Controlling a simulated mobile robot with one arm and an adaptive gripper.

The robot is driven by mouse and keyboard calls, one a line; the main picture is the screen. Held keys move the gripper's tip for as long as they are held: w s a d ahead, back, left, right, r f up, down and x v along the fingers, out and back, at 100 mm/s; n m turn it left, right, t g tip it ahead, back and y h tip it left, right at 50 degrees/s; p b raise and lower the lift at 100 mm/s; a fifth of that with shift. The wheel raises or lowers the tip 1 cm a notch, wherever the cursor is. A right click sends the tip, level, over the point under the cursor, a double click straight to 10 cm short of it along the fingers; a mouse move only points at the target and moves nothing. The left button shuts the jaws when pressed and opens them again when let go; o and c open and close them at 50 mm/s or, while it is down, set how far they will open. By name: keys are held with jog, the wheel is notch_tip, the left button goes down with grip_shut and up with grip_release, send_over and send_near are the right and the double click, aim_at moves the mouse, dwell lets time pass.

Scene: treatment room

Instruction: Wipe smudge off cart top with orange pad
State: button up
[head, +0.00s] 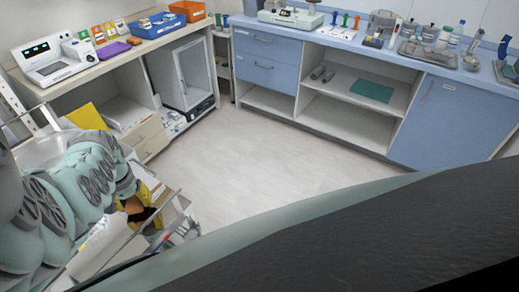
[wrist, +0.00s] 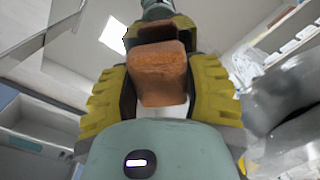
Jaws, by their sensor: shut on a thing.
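My gripper (wrist: 165,75) has yellow ribbed fingers and is shut on the orange pad (wrist: 162,72), which fills the space between them in the wrist view. In the head view my gripper (head: 146,210) is at the lower left, and a small part of the pad (head: 133,205) shows there, partly covered by the fingers. A cart with a thin metal rim (head: 165,205) is under and around my gripper, largely hidden by my arm. I cannot make out a smudge, nor whether the pad touches the cart top.
A counter at the left holds a white device (head: 50,65), a purple item (head: 112,50), a blue bin (head: 155,25) and an orange bin (head: 187,10). A blue-fronted counter (head: 445,125) runs along the back right. The floor (head: 260,165) between is clear.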

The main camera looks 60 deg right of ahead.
jog(key=shift+f+b, duration=0.95)
jog(key=shift+f, duration=0.1)
dwell(0.5)
jog(key=shift+w, duration=0.15)
jog(key=shift+w+f+b, duration=0.1)
jog(key=shift+w+b, duration=0.75)
jog(key=shift+b, duration=0.35)
jog(key=shift+w+a+r+b, duration=0.1)
jog(key=shift+w+r+b, duration=0.15)
jog(key=shift+w+b, duration=0.8)
jog(key=b, duration=0.1)
jog(key=w+b, duration=0.1)
jog(key=b, duration=0.1)
jog(key=shift+w+f, duration=0.3)
jog(key=w+b, duration=0.1)
jog(key=b, duration=0.2)
jog(key=shift+w, duration=0.2)
jog(key=shift+w+r+b, duration=0.1)
jog(key=shift+w+b, duration=0.25)
jog(key=shift+b, duration=0.3)
jog(key=shift+c, duration=0.3)
jog(key=shift+w+b, duration=0.25)
jog(key=shift+b, duration=0.5)
jog(key=w+b, duration=0.1)
jog(key=b, duration=0.2)
jog(key=shift+a+b, duration=0.1)
jog(key=shift+b, duration=0.2)
